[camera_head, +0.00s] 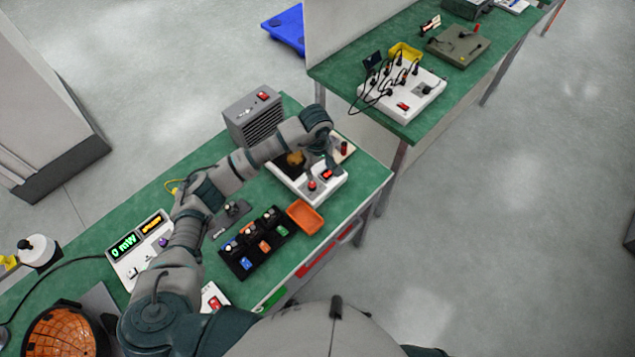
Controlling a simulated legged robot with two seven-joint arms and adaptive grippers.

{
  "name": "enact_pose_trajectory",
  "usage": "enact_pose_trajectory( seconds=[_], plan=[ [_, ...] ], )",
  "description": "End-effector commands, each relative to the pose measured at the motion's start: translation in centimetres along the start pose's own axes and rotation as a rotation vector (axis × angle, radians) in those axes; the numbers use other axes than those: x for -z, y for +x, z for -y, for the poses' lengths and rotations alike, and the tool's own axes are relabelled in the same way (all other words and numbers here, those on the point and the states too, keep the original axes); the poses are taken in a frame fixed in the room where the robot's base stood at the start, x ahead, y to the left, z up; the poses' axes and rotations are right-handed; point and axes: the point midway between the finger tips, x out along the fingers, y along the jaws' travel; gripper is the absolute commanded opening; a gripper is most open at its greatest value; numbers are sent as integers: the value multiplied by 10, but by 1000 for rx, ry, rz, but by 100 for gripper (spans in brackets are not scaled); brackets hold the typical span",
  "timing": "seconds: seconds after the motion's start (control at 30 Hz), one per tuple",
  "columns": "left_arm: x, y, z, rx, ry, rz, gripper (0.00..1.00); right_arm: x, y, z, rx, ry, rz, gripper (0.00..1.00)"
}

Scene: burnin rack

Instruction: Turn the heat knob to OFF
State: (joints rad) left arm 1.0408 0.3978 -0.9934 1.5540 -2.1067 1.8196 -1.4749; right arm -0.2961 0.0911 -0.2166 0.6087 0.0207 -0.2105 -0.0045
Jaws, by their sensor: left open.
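My left arm reaches across the green bench, and its gripper (332,163) points down over the right part of a white box (297,190). The gripper is small in view and holds nothing that I can see. My right gripper is not in view.
A grey slatted unit (252,117) stands behind my forearm. An orange tray (304,217) and a black module board (252,243) lie in front. A display box (140,245) is at left. A second green bench (440,75) stands at the upper right.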

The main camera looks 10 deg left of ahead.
Motion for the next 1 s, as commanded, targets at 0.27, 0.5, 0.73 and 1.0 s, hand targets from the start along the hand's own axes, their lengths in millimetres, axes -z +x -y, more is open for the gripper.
enact_pose_trajectory(
  seconds=[0.27,0.5,0.73,1.0],
  plan=[
    [11,68,13,-6,-8,13,57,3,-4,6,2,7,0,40],
    [3,100,3,1,-5,2,57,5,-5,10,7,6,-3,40],
    [-2,109,-2,9,-2,-2,57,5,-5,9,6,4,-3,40],
    [7,108,7,-5,-4,6,33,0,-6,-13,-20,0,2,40]
  ],
)
